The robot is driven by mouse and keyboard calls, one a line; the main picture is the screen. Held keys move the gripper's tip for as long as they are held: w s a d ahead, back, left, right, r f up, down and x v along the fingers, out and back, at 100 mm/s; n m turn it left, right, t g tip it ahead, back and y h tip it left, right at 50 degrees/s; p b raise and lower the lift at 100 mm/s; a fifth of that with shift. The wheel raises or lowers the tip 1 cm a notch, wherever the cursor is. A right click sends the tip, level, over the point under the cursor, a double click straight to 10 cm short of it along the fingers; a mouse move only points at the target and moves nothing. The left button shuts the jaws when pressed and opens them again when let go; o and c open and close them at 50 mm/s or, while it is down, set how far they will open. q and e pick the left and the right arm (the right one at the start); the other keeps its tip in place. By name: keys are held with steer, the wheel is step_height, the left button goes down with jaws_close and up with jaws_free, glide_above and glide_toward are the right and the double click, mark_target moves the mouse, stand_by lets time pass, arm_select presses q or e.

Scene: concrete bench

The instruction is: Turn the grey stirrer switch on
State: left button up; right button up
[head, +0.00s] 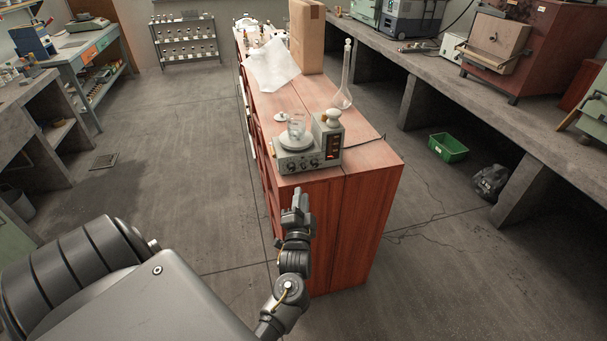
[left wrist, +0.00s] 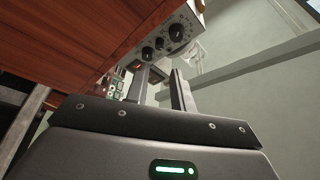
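The grey stirrer (head: 297,161) stands at the near end of the red-brown wooden cabinet top, with a glass beaker (head: 296,126) on its round white plate. Its front has several dark knobs, and a dark panel with red-orange marks (head: 333,146) is on the taller box at its right. In the left wrist view the stirrer (left wrist: 183,27) shows its black knobs above the fingers. I cannot tell which part is the switch or its state. My left gripper (head: 297,199) is in front of and below the stirrer, apart from it. Its fingers (left wrist: 160,88) are apart and empty. My right gripper is out of view.
The wooden cabinet (head: 358,215) drops off just in front of the stirrer. A tall glass flask (head: 343,92), a white sheet (head: 272,66) and a cardboard box (head: 306,38) stand or lie farther back.

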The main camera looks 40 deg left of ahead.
mark_target(304, 168)
arm_select(q)
steer(key=p+x, duration=0.1)
steer(key=x, duration=0.8)
steer(key=shift+w+a+p, duration=0.15)
steer(key=shift+p, duration=0.15)
jaws_close()
